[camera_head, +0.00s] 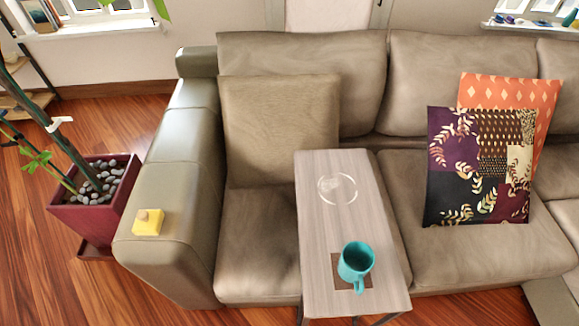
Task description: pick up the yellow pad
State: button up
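A small yellow pad (147,225) lies on the front end of the sofa's left armrest (180,170). A small tan round thing sits on its top left part; I cannot tell what it is. My gripper is not in this view, so its place relative to the pad and whether it is open are hidden.
A narrow wooden side table (325,235) stands against the sofa, with a teal mug (355,261) on a brown coaster. Patterned cushions (480,165) lean at the right. A maroon planter (100,193) stands left of the armrest. Wood floor (50,285) is clear at front left.

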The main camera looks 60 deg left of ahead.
aim_at(147, 222)
jog(key=u, duration=2.35)
